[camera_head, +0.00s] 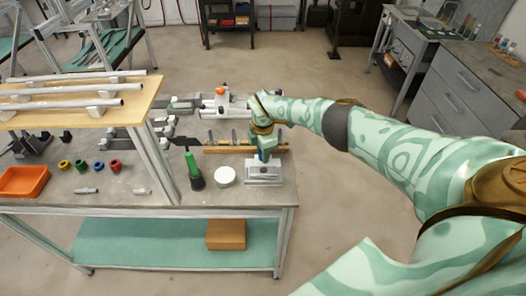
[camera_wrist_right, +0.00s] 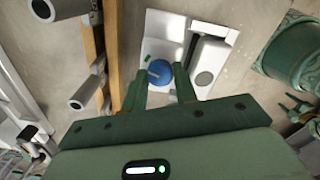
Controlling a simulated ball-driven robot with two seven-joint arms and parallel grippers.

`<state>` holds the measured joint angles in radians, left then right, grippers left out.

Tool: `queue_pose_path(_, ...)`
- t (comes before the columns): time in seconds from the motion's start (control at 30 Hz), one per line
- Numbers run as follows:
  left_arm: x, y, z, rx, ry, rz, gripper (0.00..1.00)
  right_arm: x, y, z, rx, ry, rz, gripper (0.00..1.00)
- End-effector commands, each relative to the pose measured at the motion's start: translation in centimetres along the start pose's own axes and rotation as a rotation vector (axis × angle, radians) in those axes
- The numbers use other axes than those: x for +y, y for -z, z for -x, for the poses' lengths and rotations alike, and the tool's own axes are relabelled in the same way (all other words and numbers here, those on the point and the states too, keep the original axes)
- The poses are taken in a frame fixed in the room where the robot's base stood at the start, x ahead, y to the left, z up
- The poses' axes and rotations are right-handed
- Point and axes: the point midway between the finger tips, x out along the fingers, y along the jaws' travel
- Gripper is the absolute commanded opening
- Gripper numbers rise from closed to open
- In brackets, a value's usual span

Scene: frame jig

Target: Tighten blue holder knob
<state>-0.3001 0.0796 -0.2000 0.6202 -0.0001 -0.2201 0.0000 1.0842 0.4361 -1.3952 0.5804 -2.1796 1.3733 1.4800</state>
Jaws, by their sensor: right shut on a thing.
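The blue holder knob (camera_wrist_right: 160,72) sits on a white holder base in the right wrist view. The holder (camera_head: 263,172) stands near the front right corner of the workbench in the head view. My right gripper (camera_head: 264,154) is above the holder, pointing down. In the right wrist view, the two green fingers of the right gripper (camera_wrist_right: 160,87) stand on either side of the knob, shut on it. In the head view the knob is mostly hidden by the fingers. My left gripper is not in view.
A white round disc (camera_head: 225,176) and a green-handled tool (camera_head: 193,170) stand just left of the holder. A wooden rail (camera_head: 222,149) with upright pins lies behind. An orange tray (camera_head: 22,182) and a raised wooden shelf (camera_head: 110,112) with metal tubes are at left.

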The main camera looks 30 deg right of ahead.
Motion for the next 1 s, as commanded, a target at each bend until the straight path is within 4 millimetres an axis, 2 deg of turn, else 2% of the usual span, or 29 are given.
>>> queue_pose_path(0.3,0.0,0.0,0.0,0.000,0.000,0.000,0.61,0.2,-0.1,0.2,-0.001,-0.006,-0.001,0.06)
queue_pose_path(0.33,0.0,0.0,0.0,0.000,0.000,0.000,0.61,0.2,-0.1,0.2,-0.001,-0.006,-0.001,0.37)
queue_pose_path(0.4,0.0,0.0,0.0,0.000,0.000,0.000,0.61,0.2,-0.1,0.2,-0.001,-0.005,-0.001,0.51)
queue_pose_path(0.77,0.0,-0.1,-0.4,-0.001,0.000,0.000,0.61,0.1,-0.1,-0.1,0.000,-0.002,0.047,0.51)
queue_pose_path(0.87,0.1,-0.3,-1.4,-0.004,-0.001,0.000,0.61,0.1,-0.1,-0.3,-0.001,-0.001,0.161,0.51)
queue_pose_path(1.0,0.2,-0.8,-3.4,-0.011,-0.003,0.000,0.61,0.1,-0.1,-0.7,-0.001,-0.001,0.426,0.51)
